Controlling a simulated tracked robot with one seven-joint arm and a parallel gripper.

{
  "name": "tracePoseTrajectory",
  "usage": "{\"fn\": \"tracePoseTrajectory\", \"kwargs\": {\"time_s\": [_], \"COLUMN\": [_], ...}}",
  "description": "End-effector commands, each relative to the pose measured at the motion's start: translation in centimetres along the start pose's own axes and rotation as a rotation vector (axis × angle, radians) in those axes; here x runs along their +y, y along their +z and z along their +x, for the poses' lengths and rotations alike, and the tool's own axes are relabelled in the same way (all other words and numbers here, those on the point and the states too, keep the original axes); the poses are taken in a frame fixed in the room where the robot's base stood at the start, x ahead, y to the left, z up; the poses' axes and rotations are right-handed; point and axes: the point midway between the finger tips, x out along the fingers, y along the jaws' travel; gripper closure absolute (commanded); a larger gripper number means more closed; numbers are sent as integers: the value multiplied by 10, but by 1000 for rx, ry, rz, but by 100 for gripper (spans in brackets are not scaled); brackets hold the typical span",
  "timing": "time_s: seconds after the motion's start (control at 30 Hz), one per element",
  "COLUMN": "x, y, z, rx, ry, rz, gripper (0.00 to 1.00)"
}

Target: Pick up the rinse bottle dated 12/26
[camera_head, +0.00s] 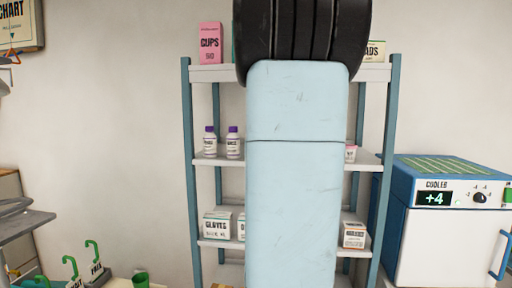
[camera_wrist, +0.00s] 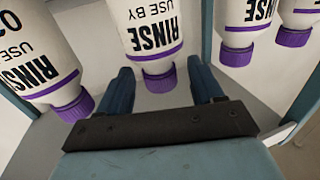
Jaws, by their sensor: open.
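In the wrist view, white rinse bottles with purple caps appear upside down. One bottle (camera_wrist: 145,25) is in the middle, its cap (camera_wrist: 159,80) between the fingers of my open gripper (camera_wrist: 162,85). I cannot tell whether the fingers touch it. Another bottle (camera_wrist: 35,60) is at the left, with part of a date cut off by the frame edge. Two more, a bottle (camera_wrist: 242,15) and a bottle (camera_wrist: 300,10), are at the right. No full date is readable. In the head view, two bottles (camera_head: 209,146) (camera_head: 233,148) stand on the middle shelf; my arm hides the gripper.
The shelf unit (camera_head: 188,130) has blue posts that stand close to the gripper's sides. Shelves hold a pink cups box (camera_head: 210,43), a gloves box (camera_head: 216,226) and another small box (camera_head: 353,235).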

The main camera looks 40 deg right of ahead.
Motion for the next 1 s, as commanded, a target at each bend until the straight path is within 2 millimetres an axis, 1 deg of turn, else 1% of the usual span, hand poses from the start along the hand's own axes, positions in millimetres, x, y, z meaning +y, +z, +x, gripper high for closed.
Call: {"fn": "tracePoseTrajectory", "kwargs": {"time_s": [0.03, 0.2, 0.3, 0.53, 1.0], "x": [0, 0, -1, -1, -2], "y": [1, 0, 0, 0, 0], "z": [8, 24, 28, 28, 28], "rx": [-2, -1, 0, 0, 0], "ry": [0, 1, 1, 0, -1], "rz": [0, 0, 0, 1, 1], "gripper": [34, 34, 34, 34, 79]}}
